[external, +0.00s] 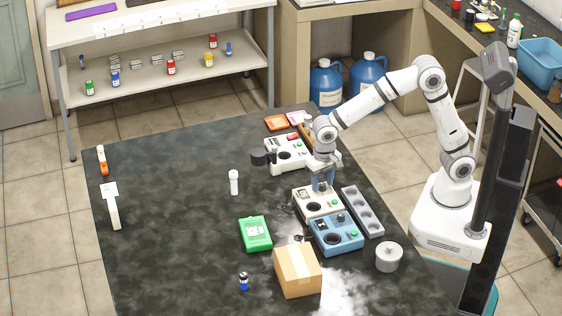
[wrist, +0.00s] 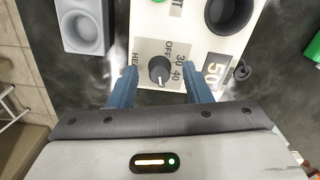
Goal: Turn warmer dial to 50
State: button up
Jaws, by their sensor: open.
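The warmer (external: 312,207) is a white box with a dark round well, on the black bench below my gripper. In the wrist view its panel (wrist: 145,55) carries a dark dial (wrist: 161,70) with OFF, 30 and 40 printed around it. A light mark on the dial is at its lower side in the picture; its exact setting is hard to read. In the external view my gripper (external: 322,181) points down over the warmer.
A blue device (external: 336,236) stands close in front of the warmer, and a grey tray with wells (external: 362,212) to its right. Another white device (external: 287,154) stands behind. A green case (external: 255,233), cardboard box (external: 298,270) and grey round container (external: 389,257) are nearby. White vapour drifts beside the box.

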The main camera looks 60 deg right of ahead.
aim_at(321, 183)
jog(key=shift+r, duration=0.1)
notch_tip(321, 183, up, 8)
jog(key=shift+f, duration=0.2)
dwell(0.4)
jog(key=r+p, duration=0.1)
jog(key=p, duration=0.8)
jog(key=shift+m, duration=0.4)
jog(key=shift+f+p, duration=0.35)
jog(key=shift+p, duration=0.5)
notch_tip(321, 183, down, 8)
jog(key=shift+f+p, duration=0.1)
jog(key=shift+p, duration=0.3)
jog(key=shift+c, duration=0.6)
